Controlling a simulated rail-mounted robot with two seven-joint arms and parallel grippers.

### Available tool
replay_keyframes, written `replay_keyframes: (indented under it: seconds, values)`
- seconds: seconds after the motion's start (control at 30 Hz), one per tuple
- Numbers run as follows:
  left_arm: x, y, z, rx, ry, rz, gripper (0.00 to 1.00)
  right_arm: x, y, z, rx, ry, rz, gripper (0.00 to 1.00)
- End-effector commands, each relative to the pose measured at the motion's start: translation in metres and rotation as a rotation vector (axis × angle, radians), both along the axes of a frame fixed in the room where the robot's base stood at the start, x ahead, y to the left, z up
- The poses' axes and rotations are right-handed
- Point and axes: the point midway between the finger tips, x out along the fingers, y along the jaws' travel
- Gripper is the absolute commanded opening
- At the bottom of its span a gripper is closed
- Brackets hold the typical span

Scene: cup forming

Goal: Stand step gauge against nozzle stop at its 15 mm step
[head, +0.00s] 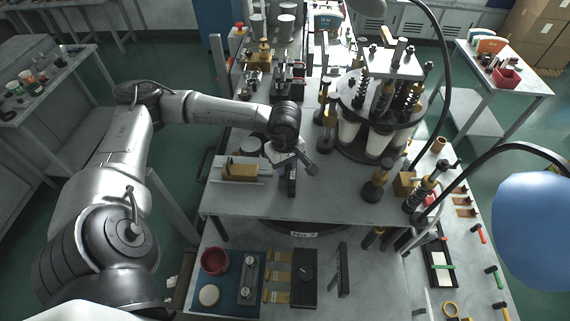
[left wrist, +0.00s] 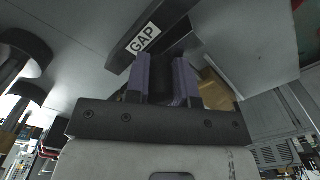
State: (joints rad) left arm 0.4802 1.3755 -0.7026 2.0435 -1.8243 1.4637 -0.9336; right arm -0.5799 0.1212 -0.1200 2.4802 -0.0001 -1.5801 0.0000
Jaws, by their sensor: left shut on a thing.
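My left gripper (head: 291,178) reaches down over the middle table, just right of a brass-coloured block (head: 240,172) on a pale plate. In the left wrist view its purple fingers (left wrist: 162,82) are closed on a dark piece between them. A dark bar with a white "GAP" label (left wrist: 143,38) runs just beyond the fingertips; it looks like the step gauge, held in the fingers. Its steps cannot be read. I cannot tell which part is the nozzle stop, nor whether the gauge touches anything. My right gripper is out of view.
A round turret with white cups (head: 348,132) and spring plungers stands right of the gripper. The front shelf holds a red bowl (head: 215,261), a black box (head: 303,278) and brass pieces (head: 277,276). The tabletop (head: 330,210) in front of the gripper is mostly clear.

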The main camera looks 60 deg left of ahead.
Motion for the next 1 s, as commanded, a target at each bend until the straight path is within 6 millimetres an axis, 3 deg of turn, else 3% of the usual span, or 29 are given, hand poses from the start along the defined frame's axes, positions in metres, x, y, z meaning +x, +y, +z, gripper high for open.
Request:
replay_keyframes:
  seconds: [0.57,0.6,0.83,1.0]
  values:
    - [0.0,0.0,-0.015,0.0,-0.001,-0.001,0.0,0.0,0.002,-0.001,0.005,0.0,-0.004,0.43]
    - [0.0,0.0,-0.013,0.0,0.0,-0.001,0.26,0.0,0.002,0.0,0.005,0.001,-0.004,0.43]
    - [0.0,0.0,-0.013,0.0,0.0,-0.001,0.48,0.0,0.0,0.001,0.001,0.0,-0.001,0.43]
    - [0.0,0.0,-0.013,0.0,0.0,-0.001,0.48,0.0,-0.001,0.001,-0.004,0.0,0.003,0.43]
